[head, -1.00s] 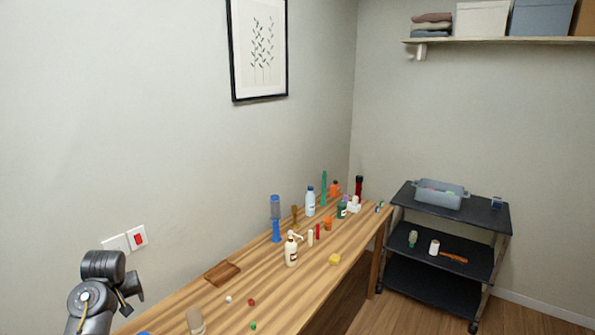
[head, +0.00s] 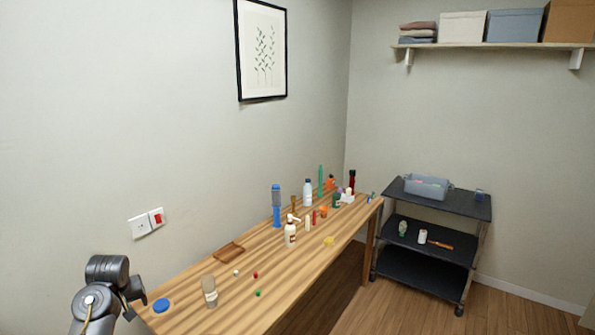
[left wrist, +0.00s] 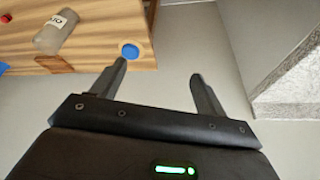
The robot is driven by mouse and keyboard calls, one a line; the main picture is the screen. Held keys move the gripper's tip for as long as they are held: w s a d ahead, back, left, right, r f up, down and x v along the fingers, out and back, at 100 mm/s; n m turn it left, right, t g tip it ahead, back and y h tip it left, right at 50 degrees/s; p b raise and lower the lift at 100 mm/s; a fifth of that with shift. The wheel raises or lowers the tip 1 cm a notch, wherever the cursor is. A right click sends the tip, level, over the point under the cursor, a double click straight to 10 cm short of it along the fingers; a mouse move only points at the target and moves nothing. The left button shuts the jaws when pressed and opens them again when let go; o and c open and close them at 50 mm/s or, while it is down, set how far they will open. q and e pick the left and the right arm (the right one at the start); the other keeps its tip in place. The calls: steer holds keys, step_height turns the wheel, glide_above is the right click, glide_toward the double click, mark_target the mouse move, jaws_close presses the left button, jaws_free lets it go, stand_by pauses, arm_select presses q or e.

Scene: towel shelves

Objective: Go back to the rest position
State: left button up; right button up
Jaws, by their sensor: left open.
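My left arm comes in at the lower left of the head view, beside the near end of the table; its fingertips are not clear there. In the left wrist view my left gripper (left wrist: 160,72) is open, with two dark fingers spread apart and nothing between them. It is beyond the table's edge, over pale floor. My right gripper is in neither view.
A long wooden table (head: 190,312) runs along the wall with bottles, a blue disc (head: 161,305), a clear jar (head: 209,290) and a brown tray (head: 229,251). A black cart (head: 420,268) with a grey bin (head: 428,188) stands at right. A wall shelf (head: 500,46) holds boxes.

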arm_select(q)
steer(key=s+d+f+m+g+b, duration=0.1)
steer(key=s+d+f+m+b, duration=0.3)
steer(key=f, duration=1)
steer(key=s+d+f+n+p, duration=0.15)
steer(key=s+f, duration=0.45)
steer(key=f, duration=0.7)
steer(key=s+d+f+m+g+b, duration=0.1)
steer(key=s+d+f+m+b, duration=0.3)
steer(key=f, duration=1)
steer(key=s+d+f+m+h+b, duration=0.1)
steer(key=s+d+f, duration=0.2)
steer(key=s+f, duration=0.65)
steer(key=s+d+f+h, duration=0.1)
steer(key=s+d+f, duration=0.1)
steer(key=s+f, duration=0.8)
steer(key=s+d+f+m+b, duration=0.1)
steer(key=s+d, duration=0.2)
steer(key=s, duration=0.8)
steer(key=s+d+f+m+b, duration=0.1)
steer(key=s+d+f, duration=0.1)
steer(key=s, duration=0.9)
steer(key=shift+s+d+g+h, duration=0.3)
steer(key=shift+s+d+g, duration=0.05)
steer(key=shift+d+g, duration=0.05)
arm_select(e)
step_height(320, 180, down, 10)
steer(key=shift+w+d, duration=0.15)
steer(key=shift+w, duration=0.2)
